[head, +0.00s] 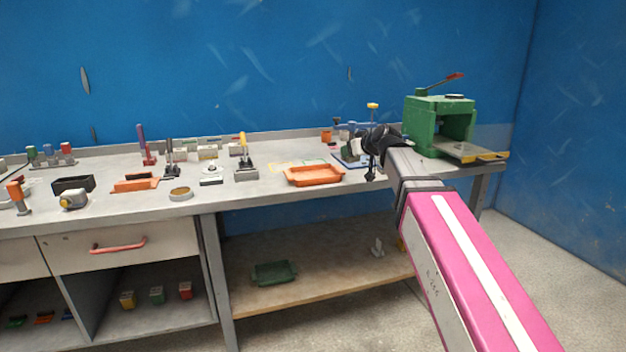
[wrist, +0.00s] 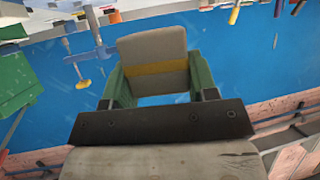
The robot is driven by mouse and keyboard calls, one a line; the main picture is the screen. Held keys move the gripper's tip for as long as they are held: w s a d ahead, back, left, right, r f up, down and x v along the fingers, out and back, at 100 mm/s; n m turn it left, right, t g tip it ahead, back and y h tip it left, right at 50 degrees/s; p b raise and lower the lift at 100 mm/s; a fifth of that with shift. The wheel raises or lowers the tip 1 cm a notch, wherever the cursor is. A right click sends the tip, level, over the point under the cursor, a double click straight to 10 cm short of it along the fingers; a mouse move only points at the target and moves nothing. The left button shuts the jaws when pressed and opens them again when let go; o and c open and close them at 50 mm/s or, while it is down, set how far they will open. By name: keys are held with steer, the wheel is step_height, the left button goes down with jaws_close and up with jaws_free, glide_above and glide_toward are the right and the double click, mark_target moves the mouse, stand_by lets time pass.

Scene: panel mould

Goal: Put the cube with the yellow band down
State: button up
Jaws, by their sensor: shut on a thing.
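The grey cube with the yellow band (wrist: 153,68) sits between the two green fingers of my gripper (wrist: 155,82) in the wrist view. The gripper is shut on it, and the band runs across the face turned to the camera. In the head view my gripper (head: 372,150) is over the right part of the workbench, between the orange tray and the green press. The cube cannot be made out in the head view.
An orange tray (head: 314,183) lies left of my gripper on the workbench (head: 220,204). A green press (head: 424,122) with a red-tipped lever stands to the right. Blue clamps stand close behind the gripper. Several small tools and fixtures fill the bench's left half.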

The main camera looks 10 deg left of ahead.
steer(key=s+a+r+n+g+y, duration=0.2)
steer(key=s+a, duration=0.1)
steer(key=a, duration=0.4)
steer(key=w+a+f, duration=0.4)
steer(key=w+f, duration=0.1)
steer(key=w+a+f, duration=0.2)
steer(key=w+a, duration=0.1)
steer(key=shift+w+f, duration=0.15)
steer(key=shift+f, duration=2.05)
steer(key=o, duration=1)
steer(key=v, duration=1.2)
steer(key=shift+a+r, duration=0.15)
